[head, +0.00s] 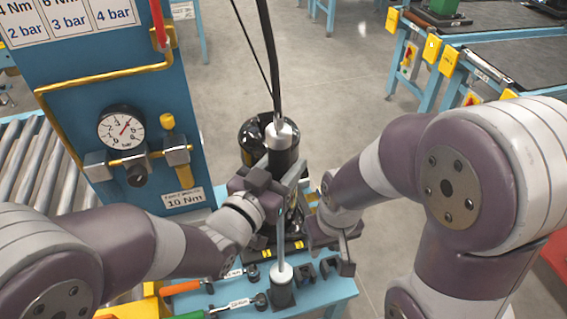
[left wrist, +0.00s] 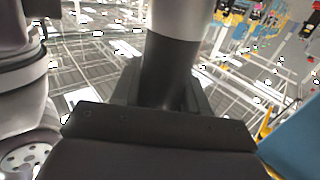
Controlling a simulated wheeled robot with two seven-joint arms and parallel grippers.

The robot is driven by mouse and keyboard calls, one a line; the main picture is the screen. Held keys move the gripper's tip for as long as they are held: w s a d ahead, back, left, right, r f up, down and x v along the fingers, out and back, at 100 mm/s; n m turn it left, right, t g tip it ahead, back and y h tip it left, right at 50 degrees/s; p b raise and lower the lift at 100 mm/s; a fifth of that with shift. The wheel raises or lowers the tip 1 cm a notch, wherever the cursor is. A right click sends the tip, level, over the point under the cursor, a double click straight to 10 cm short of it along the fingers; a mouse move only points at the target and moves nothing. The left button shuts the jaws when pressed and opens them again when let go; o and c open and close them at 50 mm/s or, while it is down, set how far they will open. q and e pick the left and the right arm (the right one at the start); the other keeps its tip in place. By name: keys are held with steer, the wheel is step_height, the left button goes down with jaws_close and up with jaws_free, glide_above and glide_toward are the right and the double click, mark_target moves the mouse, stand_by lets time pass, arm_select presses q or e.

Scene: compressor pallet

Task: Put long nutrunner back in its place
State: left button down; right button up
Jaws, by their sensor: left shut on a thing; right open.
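The long nutrunner (head: 282,134) hangs upright under a black hose, with a silver top and dark body. My left gripper (head: 268,181) is shut on its body. In the left wrist view the nutrunner's grey and black cylinder (left wrist: 172,65) stands between the fingers. My right gripper (head: 333,243) is open and empty, low to the right of the shaft.
A blue bench (head: 323,291) carries the holder, black brackets (head: 325,267), an orange-handled tool (head: 182,287) and a green-handled tool (head: 190,315). Glossy black compressor (head: 255,135) stands behind the nutrunner. A blue gauge panel (head: 128,88) is at left. Floor at centre right is clear.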

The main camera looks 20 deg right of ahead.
arm_select(q)
steer(key=shift+f+b, duration=0.2)
steer(key=shift+b, duration=0.15)
steer(key=c, duration=0.5)
jaws_free()
steer(key=shift+f, duration=0.3)
steer(key=p+v, duration=0.2)
steer(key=v, duration=0.4)
steer(key=p+v, duration=0.1)
steer(key=v, duration=0.5)
steer(key=shift+s+a+r+p, duration=0.2)
steer(key=shift+s+a+p, duration=0.1)
steer(key=shift+p, duration=0.1)
